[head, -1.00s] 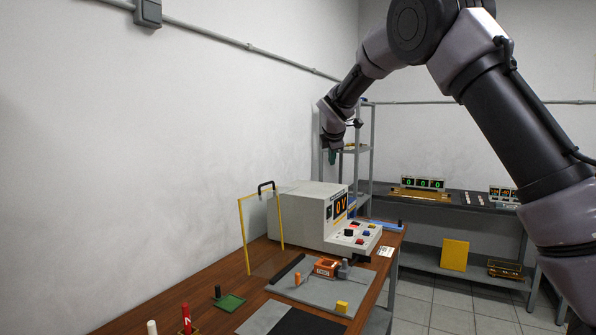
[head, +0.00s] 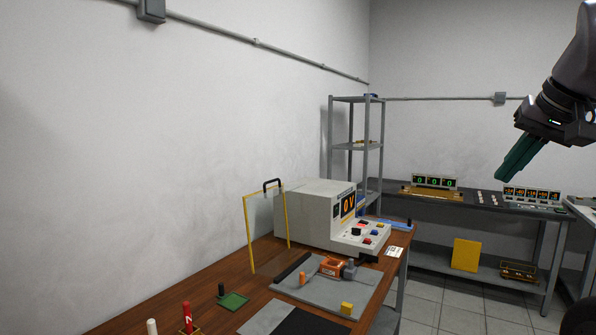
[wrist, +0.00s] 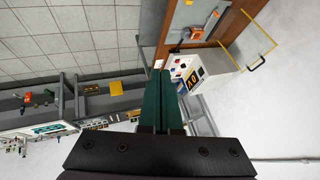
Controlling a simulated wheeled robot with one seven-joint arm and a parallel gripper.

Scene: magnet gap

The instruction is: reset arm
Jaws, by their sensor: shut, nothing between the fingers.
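My gripper (head: 503,176) is raised in the air at the right of the head view, in front of the back bench. Its green fingers are together with nothing between them. The wrist view shows the same fingers (wrist: 162,78) shut, pointing away from the camera. My arm is bent in from the right edge of the head view, and most of it is out of the picture. The gripper touches nothing that I can see.
A grey power supply (head: 308,215) reading 0 V stands on the wooden table (head: 210,318), beside a yellow frame (head: 247,236). An orange device (head: 331,267) sits on a grey plate. A shelf rack (head: 357,146) and a dark bench (head: 395,188) stand behind. The air around the gripper looks free.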

